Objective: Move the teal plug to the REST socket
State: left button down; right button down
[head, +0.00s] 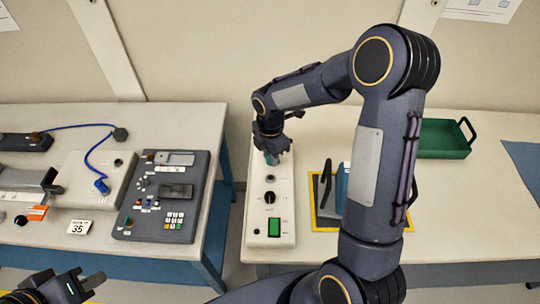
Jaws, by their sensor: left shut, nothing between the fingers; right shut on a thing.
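My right gripper (271,146) is over the far end of a long white box (257,212) on the right table. It is shut on the teal plug (271,158), which shows just below the fingers. I cannot tell whether the plug is seated in a socket or held above the box. The near part of the box carries a small round fitting (270,179), a black knob (269,197) and a green panel (274,227). No REST label can be read at this size. My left gripper (94,281) is at the bottom left, shut and empty.
A yellow-edged mat (326,227) and a green tray (444,151) are right of the box. A gap separates the tables.

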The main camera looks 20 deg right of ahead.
aim_at(271, 177)
jog(key=shift+f+b, duration=2.4)
jog(key=shift+f, duration=0.95)
jog(key=shift+f+b, duration=0.4)
jog(key=shift+f, duration=0.15)
jog(key=c, duration=1.1)
grip_release()
jog(key=shift+c, duration=0.2)
